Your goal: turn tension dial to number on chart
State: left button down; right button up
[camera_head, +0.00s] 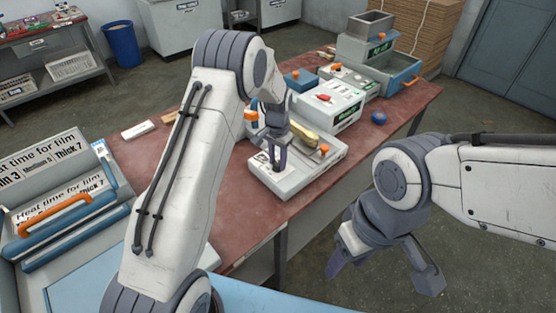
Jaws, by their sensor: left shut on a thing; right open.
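My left gripper (275,160) points down over the front white machine (285,185) on the table. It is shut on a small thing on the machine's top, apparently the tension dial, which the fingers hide. I cannot read the dial's setting. A pale label (259,164) shows beside the fingers. Chart boards (45,150) at the left read "Heat time for film", with "Thick 7" legible; part of the upper line is cut off. My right gripper (388,272) is open and empty, low at the right, off the table's edge.
Behind the front machine stand a white box with a red knob (325,98) and a larger blue-grey machine (385,65). A yellowish piece (305,136) and an orange knob (324,150) are close to my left gripper. A blue roll (379,117) lies at the right.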

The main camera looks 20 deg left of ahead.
aim_at(277, 163)
pick_arm(q)
jog(key=shift+m, duration=0.9)
jog(key=c, duration=0.5)
grip_release()
jog(key=shift+r, duration=0.1)
notch_tip(277, 163, up, 10)
jog(key=b, duration=0.1)
jog(key=shift+r, duration=0.2)
